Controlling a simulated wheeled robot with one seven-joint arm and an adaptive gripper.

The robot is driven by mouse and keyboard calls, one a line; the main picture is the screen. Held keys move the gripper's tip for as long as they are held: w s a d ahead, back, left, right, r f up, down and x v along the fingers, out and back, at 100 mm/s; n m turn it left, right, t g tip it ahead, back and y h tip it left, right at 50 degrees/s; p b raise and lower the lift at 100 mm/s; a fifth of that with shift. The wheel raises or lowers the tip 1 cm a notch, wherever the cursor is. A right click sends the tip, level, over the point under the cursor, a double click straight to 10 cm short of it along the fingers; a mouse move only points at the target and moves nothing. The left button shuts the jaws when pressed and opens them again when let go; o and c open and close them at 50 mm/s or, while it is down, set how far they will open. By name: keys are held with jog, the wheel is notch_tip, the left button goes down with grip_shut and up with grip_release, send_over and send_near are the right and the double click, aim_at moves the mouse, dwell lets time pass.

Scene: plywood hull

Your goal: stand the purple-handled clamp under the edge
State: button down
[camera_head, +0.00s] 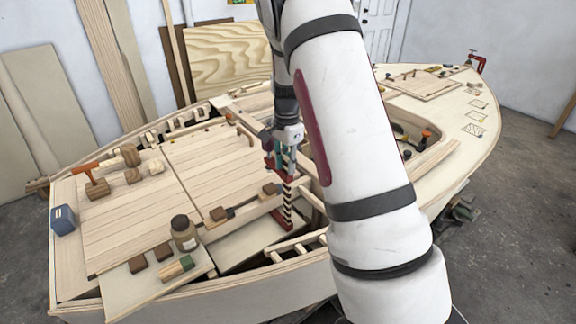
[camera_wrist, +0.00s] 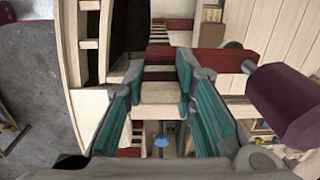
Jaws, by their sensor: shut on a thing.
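My gripper (camera_head: 283,158) is shut on the purple-handled clamp, whose striped black-and-white bar (camera_head: 288,203) hangs roughly upright below it in the head view. A red jaw is near the gripper and more red shows at the bar's lower end. In the wrist view, my gripper's teal fingers (camera_wrist: 160,80) stand either side of the clamp's bar. The clamp's red arm (camera_wrist: 215,61) runs right to the thick purple handle (camera_wrist: 288,100). The clamp's lower end is by an opening in the hull deck (camera_head: 140,200); I cannot tell whether it touches anything.
A jar (camera_head: 184,232), a blue box (camera_head: 63,219), an orange-handled mallet (camera_head: 98,183) and small wood blocks lie on the left deck. Slatted framing (camera_head: 292,250) borders the opening. Another red clamp (camera_head: 477,62) sits at the far right hull edge.

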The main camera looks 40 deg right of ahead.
jog(key=shift+w, duration=0.3)
dwell(0.5)
jog(key=c, duration=1.2)
grip_release()
jog(key=shift+c, duration=0.2)
jog(key=shift+s, duration=0.1)
notch_tip(320, 180, up, 12)
jog(key=shift+r, duration=0.1)
